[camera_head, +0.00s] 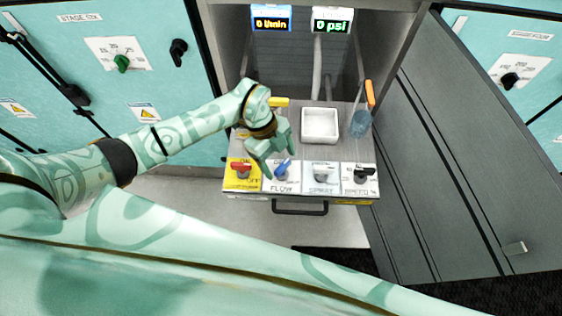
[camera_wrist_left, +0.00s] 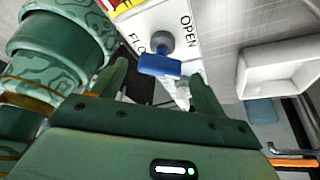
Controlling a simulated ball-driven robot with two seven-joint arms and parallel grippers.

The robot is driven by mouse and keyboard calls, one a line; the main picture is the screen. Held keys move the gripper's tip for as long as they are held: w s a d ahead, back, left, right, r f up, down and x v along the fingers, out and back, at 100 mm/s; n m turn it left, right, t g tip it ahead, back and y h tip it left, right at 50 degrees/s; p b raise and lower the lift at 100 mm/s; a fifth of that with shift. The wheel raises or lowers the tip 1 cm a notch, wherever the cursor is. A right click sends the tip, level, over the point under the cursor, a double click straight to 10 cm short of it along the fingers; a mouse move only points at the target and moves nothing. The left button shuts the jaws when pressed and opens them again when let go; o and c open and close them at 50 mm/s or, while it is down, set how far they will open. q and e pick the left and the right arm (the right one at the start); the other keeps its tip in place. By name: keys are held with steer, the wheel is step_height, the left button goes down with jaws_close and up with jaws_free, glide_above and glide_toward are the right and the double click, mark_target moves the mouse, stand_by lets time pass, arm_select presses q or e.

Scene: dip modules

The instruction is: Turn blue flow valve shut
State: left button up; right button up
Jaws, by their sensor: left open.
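The blue flow valve (camera_head: 283,169) is on the panel of the small station, on a white plate marked FLOW, second from the left. In the left wrist view the blue handle (camera_wrist_left: 160,65) lies crosswise on its round grey stem, with the word OPEN beside it. My left gripper (camera_head: 275,158) is just behind and above the valve in the head view. Its fingers (camera_wrist_left: 157,76) are open, and the blue handle appears between the tips. I cannot tell whether they touch it. My right gripper is not in view.
A red valve (camera_head: 241,169) is close on the left; a grey spray valve (camera_head: 321,176) and a black valve (camera_head: 361,175) are on the right. A white tray (camera_head: 320,139) and a clear blue container (camera_head: 360,124) are behind. Displays read 0 l/min (camera_head: 271,18) and 0 psi (camera_head: 332,20).

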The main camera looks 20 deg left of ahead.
arm_select(q)
steer(key=shift+x, duration=0.8)
steer(key=c, duration=1)
